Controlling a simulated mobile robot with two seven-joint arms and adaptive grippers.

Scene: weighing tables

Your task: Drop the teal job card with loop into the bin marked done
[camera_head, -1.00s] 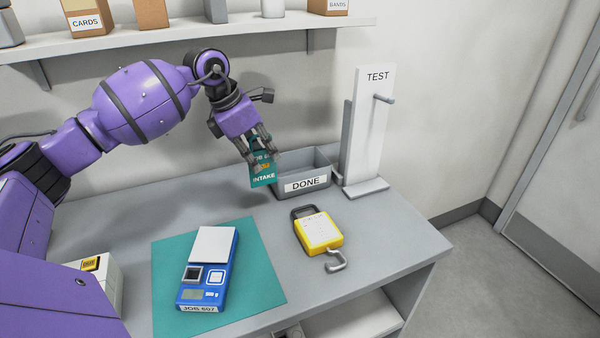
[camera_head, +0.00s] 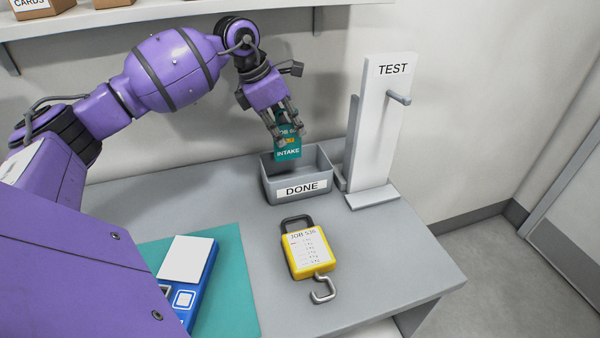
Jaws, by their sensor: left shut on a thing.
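The teal job card (camera_head: 288,150) hangs upright from my left gripper (camera_head: 284,130), with "INTAKE" printed on it. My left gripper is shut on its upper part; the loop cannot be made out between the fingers. The grey open bin marked DONE (camera_head: 301,190) stands on the table below. The card appears over the left part of the bin's opening, its lower edge in front of the bin's back wall in the picture. How high it is above the bin is hard to tell. My right gripper is not in view.
A white TEST stand (camera_head: 380,130) with a peg rises right of the bin. A yellow hanging scale (camera_head: 308,250) with a hook lies in front of the bin. A blue scale (camera_head: 188,262) sits on a teal mat (camera_head: 236,290). Bare table (camera_head: 400,260) lies at right.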

